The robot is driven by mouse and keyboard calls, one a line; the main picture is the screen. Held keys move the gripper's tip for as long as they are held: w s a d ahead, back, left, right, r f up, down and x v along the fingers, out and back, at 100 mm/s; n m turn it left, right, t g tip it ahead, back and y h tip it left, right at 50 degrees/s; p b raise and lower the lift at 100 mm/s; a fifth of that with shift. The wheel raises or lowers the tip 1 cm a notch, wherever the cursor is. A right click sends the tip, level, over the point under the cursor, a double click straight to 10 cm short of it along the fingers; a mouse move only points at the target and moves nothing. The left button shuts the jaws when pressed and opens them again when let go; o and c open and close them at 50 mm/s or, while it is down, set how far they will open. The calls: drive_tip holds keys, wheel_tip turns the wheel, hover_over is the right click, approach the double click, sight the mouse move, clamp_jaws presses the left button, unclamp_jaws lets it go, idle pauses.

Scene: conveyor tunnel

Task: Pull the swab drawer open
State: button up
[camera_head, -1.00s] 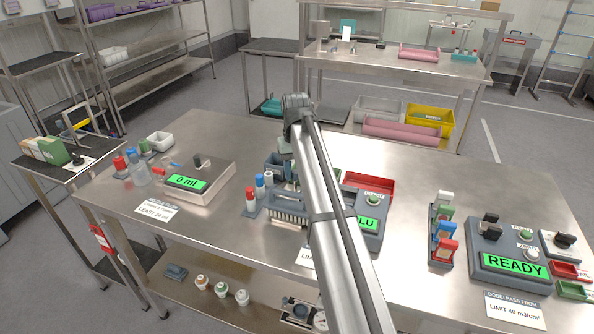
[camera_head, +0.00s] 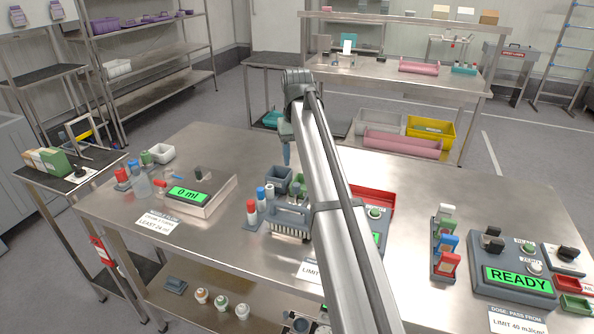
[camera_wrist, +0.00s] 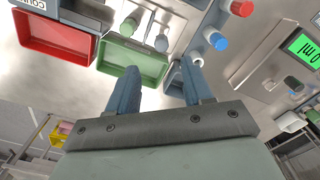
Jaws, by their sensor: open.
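I cannot make out for certain which part is the swab drawer; my arm hides the middle of the bench in the head view. My gripper (camera_head: 286,158) points down over the steel bench, behind the grey bins. In the wrist view its two blue fingers (camera_wrist: 160,72) are apart with nothing held between them. Beyond the fingers, a green tray (camera_wrist: 150,62) lies beside a red tray (camera_wrist: 48,48). A grey bin (camera_wrist: 174,82) shows between and behind the fingers. The red tray also shows in the head view (camera_head: 378,200).
Near my arm are a grey rack with a brush (camera_head: 290,222), a small grey bin (camera_head: 278,177) and red and blue capped bottles. A READY meter (camera_head: 515,277) stands at right, a 0 ml box (camera_head: 190,192) at left.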

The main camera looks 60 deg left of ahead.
drive_tip(key=shift+r, duration=2.1)
